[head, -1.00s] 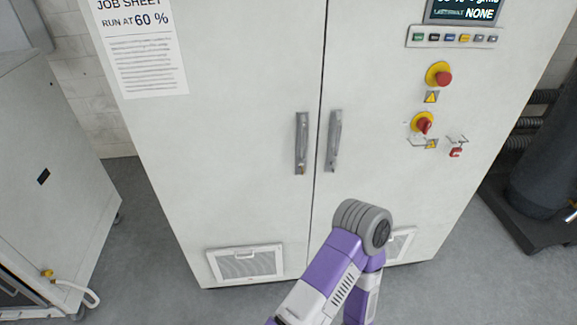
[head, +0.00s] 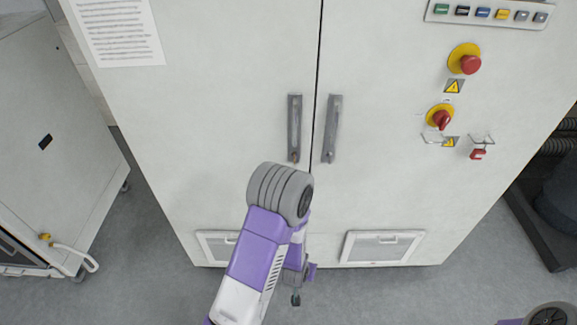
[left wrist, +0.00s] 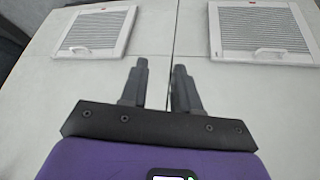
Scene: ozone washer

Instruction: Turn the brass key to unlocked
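A small brass-coloured spot (head: 296,157), likely the brass key, shows at the lower end of the left grey door handle (head: 295,122). It is too small to tell which way it is turned. My left arm comes up in front of the cabinet, its large grey joint just below that spot. My left gripper (head: 296,298) hangs low behind the forearm, well below the handles and mostly hidden. In the left wrist view its two dark fingers (left wrist: 160,66) are apart with nothing between them. The key is not visible there. My right gripper is not in view.
The white cabinet has a red-and-yellow emergency button (head: 470,64), a red rotary switch (head: 442,119) and a hanging red padlock-like piece (head: 478,154) on its right door. Vents (head: 383,246) sit low on the doors. A grey side unit (head: 60,160) stands left.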

